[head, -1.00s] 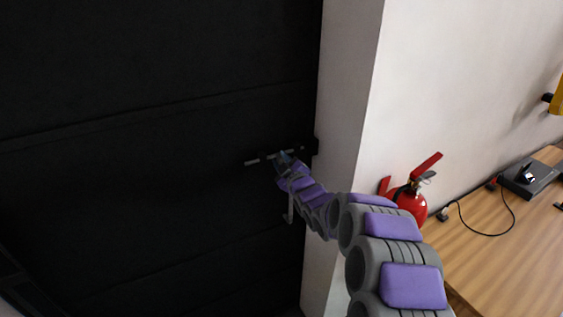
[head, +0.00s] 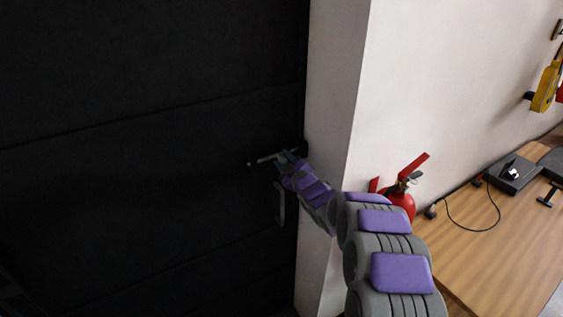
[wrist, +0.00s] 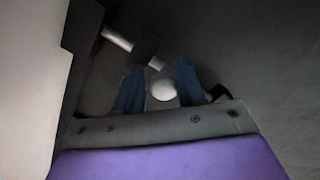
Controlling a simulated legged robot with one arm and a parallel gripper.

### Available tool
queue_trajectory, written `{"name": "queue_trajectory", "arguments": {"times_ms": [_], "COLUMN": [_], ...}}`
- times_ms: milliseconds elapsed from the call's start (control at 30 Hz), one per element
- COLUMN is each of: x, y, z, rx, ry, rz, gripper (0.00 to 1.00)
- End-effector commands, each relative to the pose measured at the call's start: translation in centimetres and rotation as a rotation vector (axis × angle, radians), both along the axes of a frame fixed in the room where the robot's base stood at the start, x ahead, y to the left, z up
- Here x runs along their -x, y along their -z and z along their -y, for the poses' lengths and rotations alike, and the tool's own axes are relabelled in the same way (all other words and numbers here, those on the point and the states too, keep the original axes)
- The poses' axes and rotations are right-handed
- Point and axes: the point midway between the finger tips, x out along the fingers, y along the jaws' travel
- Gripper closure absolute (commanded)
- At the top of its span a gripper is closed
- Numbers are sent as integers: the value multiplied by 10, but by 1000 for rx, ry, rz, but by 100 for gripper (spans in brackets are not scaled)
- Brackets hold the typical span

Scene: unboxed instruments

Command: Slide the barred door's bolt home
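The dark barred door (head: 150,120) fills the left of the head view. Its bolt (head: 265,159) is a thin grey rod, lying roughly level near the door's right edge. My gripper (head: 288,157) is at the bolt, close to the pale pillar. In the wrist view, my gripper's two blue fingers (wrist: 160,85) stand on either side of a round white knob (wrist: 164,90) on the bolt. The grey rod (wrist: 118,38) runs up-left to a dark bracket (wrist: 82,25) beside the pale wall. The inside of the bracket is hidden.
A door handle (head: 280,205) hangs below my gripper. The pale pillar (head: 335,100) borders the door on the right. A red fire extinguisher (head: 400,200) and a wooden table (head: 485,240) with a dark device (head: 513,175) are further right.

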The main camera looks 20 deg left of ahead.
Motion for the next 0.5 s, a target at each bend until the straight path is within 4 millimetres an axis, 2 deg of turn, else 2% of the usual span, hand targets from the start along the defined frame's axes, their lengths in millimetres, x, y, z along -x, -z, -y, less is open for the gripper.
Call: {"name": "queue_trajectory", "arguments": {"times_ms": [33, 167, 500], "x": [0, 1, 4], "y": [0, 0, 1], "z": [1, 0, 1], "rx": [1, 1, 3], "ry": [1, -1, -1], "rz": [-1, 0, -1], "gripper": [56, 45, 45]}}
